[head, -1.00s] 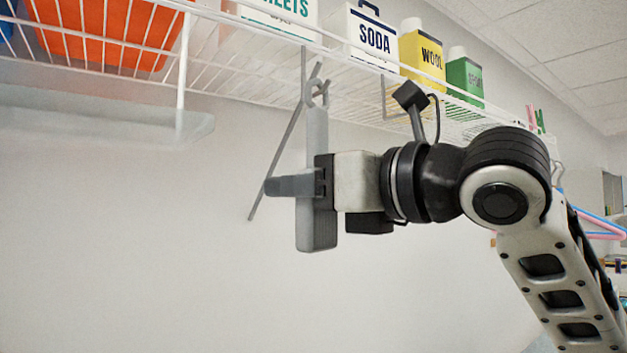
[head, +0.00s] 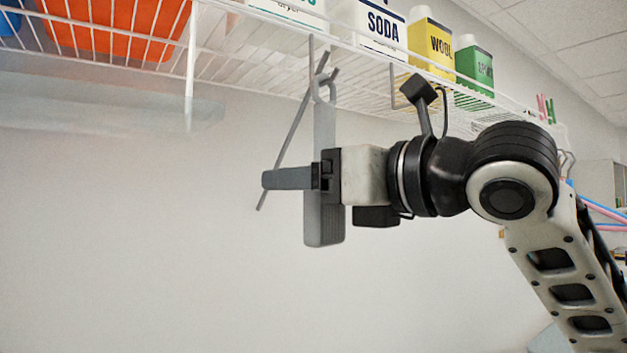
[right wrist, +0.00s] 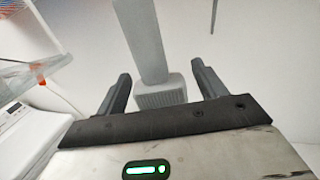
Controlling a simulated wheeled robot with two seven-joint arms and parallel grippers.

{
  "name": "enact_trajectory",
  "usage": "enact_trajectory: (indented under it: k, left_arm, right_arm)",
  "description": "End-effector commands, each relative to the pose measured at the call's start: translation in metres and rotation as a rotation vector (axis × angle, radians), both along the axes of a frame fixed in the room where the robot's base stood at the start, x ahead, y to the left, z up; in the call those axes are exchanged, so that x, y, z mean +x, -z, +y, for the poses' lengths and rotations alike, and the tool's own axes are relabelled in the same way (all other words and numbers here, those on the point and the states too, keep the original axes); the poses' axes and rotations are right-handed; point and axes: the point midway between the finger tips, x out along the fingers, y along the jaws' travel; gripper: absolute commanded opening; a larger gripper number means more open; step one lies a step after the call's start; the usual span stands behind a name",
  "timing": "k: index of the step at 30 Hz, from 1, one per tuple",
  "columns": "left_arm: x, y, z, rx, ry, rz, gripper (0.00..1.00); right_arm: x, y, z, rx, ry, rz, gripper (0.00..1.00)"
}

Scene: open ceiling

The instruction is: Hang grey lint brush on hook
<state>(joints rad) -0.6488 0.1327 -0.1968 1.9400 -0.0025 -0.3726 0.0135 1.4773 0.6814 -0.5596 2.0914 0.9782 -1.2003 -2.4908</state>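The grey lint brush (head: 323,228) hangs upright below the wire shelf, with its loop (head: 323,88) up at the grey hook (head: 332,74). The loop overlaps the hook's prong; whether it bears on it I cannot tell. My right gripper (head: 290,179) is level with the brush's lower handle. In the right wrist view the gripper (right wrist: 160,75) is open, with the brush (right wrist: 148,45) between its fingers and a gap on each side. The palm hides part of the brush's ribbed head. My left gripper is not in view.
The white wire shelf (head: 290,38) runs overhead, carrying an orange bin (head: 115,25), a SODA box (head: 383,25), and yellow (head: 430,42) and green (head: 474,68) containers. A long grey rod slants down behind the brush. The wall below is clear.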

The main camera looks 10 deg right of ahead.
Motion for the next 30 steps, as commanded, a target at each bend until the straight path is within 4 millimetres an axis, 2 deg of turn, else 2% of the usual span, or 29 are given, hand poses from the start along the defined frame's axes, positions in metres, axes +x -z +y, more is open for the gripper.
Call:
enact_trajectory:
  k: [10, 14, 17, 30]
  left_arm:
    - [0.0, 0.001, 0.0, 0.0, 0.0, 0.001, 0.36]
    - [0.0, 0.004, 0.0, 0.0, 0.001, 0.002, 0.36]
    - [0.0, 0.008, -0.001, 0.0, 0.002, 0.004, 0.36]
    - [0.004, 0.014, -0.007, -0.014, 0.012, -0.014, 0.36]
  right_arm:
    - [0.0, 0.0, 0.0, -0.001, 0.0, 0.001, 0.7]
    - [-0.008, 0.0, -0.006, 0.0, 0.002, -0.002, 0.7]
    - [-0.021, 0.002, -0.016, 0.0, 0.003, -0.004, 0.7]
    - [-0.104, 0.002, -0.074, 0.0, 0.005, -0.002, 0.7]
